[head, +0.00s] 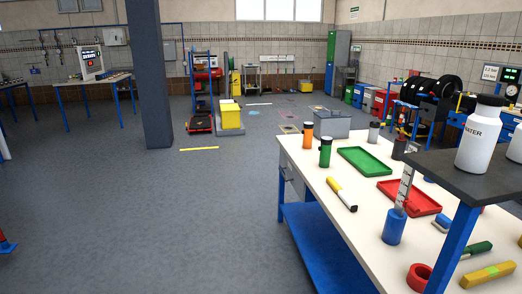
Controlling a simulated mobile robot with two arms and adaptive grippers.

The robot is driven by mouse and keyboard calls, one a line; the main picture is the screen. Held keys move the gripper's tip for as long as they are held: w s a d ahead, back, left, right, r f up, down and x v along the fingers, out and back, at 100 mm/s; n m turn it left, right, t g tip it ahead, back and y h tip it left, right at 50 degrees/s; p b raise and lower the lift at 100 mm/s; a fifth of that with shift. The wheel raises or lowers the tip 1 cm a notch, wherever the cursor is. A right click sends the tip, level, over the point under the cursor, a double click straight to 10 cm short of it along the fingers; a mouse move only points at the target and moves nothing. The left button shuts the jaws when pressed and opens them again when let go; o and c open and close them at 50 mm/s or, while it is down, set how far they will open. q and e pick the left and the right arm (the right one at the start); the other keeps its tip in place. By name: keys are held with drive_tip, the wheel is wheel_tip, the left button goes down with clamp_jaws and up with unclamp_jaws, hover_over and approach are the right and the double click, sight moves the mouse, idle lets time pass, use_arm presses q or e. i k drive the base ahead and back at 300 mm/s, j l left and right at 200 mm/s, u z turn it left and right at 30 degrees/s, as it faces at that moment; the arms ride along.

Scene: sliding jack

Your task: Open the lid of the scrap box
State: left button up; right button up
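No box in the head view carries a label I can read as scrap box. A grey box (333,126) with a flat, apparently closed top shows at the far end of the white workbench (307,159). I cannot tell whether it stands on the bench or just behind it. A yellow box (231,119) stands farther back on the left, by a blue rack; its top also looks closed. Neither of my grippers is in view.
The bench holds an orange bottle (307,136), a green bottle (325,152), a green tray (364,161), a red tray (421,209) and tools. A dark raised shelf (430,169) overhangs its right side.

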sight(334, 113)
drive_tip(key=i, duration=2.05)
drive_tip(key=i+z, duration=0.1)
drive_tip(key=i, duration=0.6)
drive_tip(key=i+j+z, duration=0.15)
drive_tip(key=i, duration=0.5)
drive_tip(key=i+j+z, duration=0.1)
drive_tip(key=i, duration=0.55)
drive_tip(key=j, duration=0.1)
